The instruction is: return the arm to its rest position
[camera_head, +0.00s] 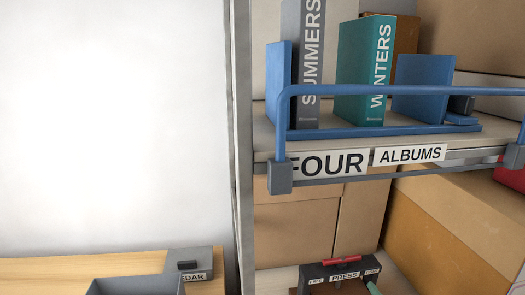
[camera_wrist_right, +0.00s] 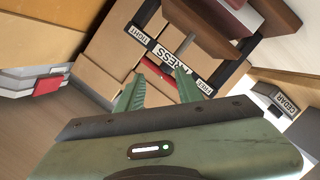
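My right gripper (camera_wrist_right: 158,90) shows in the right wrist view with its two green fingers apart and nothing between them. Beyond the fingertips is a dark frame labelled PRESS (camera_wrist_right: 168,56), tilted in this view. The same press (camera_head: 345,272) stands low in the head view, with a red bar on top. A small green piece at its right edge may be my fingertip; I cannot tell. My left gripper is in neither view.
A shelf with a blue rail (camera_head: 400,91) holds a grey SUMMERS album (camera_head: 308,70) and a teal WINTERS album (camera_head: 365,70) between blue bookends. Cardboard boxes (camera_head: 450,215) stand below. A CEDAR block (camera_head: 190,263) and grey tray (camera_head: 135,285) are at lower left.

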